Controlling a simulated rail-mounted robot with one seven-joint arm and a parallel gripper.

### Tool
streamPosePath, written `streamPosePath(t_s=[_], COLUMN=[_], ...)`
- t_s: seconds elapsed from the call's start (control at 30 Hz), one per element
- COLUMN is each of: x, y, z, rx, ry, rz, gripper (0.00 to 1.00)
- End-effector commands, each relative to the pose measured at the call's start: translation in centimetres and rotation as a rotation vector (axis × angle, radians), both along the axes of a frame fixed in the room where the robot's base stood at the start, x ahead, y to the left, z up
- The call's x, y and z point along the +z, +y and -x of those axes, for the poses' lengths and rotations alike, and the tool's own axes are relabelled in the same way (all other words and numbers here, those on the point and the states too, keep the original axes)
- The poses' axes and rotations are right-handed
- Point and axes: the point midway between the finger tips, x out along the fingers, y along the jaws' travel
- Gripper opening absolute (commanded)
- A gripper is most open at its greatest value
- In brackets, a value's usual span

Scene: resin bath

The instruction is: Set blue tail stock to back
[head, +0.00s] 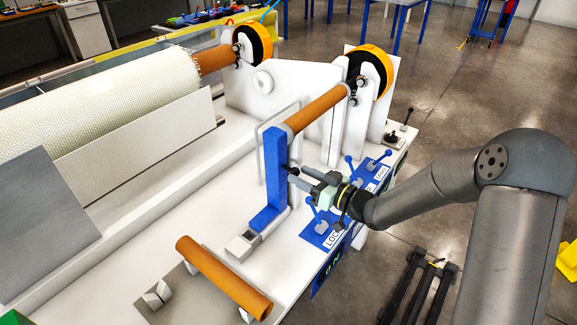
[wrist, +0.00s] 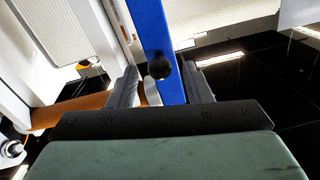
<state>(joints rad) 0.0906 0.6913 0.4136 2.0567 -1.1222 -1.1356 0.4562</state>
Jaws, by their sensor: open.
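The blue tail stock (head: 273,165) stands upright on the white bench at the near end of a brown roll (head: 318,108). Its foot runs to a pale block on the bench. My gripper (head: 297,178) is at the right side of the tail stock, with open jaws pointing at it. In the wrist view the blue tail stock (wrist: 158,25) rises between my two open fingers (wrist: 160,78). A round black knob (wrist: 159,67) on the tail stock sits between the fingertips. Whether a finger touches it cannot be told.
A blue panel with levers (head: 328,228) and a LOCK label lies just below my gripper. A loose brown roll (head: 222,277) rests on supports in front. A large white mesh roll (head: 100,100) lies at left. Orange-rimmed wheels (head: 372,68) stand behind.

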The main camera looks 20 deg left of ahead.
Motion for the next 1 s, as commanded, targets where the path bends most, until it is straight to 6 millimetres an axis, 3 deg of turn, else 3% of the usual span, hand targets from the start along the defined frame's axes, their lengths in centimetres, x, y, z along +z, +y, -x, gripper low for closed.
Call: streamPosePath(t_s=[0.1, 0.3, 0.67, 0.7, 0.87, 1.0], x=[0.1, 0.0, 0.0, 0.0, 0.0, -0.2], y=[2.2, 4.4, 5.0, 5.0, 5.0, 6.2], z=[-0.7, -1.5, -1.8, -1.7, -1.7, -0.3], rx=[0.003, 0.0, -0.001, -0.001, -0.001, 0.017], ry=[0.001, 0.001, 0.0, 0.0, 0.0, 0.001], rz=[-0.001, 0.001, 0.0, 0.0, 0.0, -0.001], gripper=[0.45, 0.45, 0.45, 0.42, 0.0, 0.0])
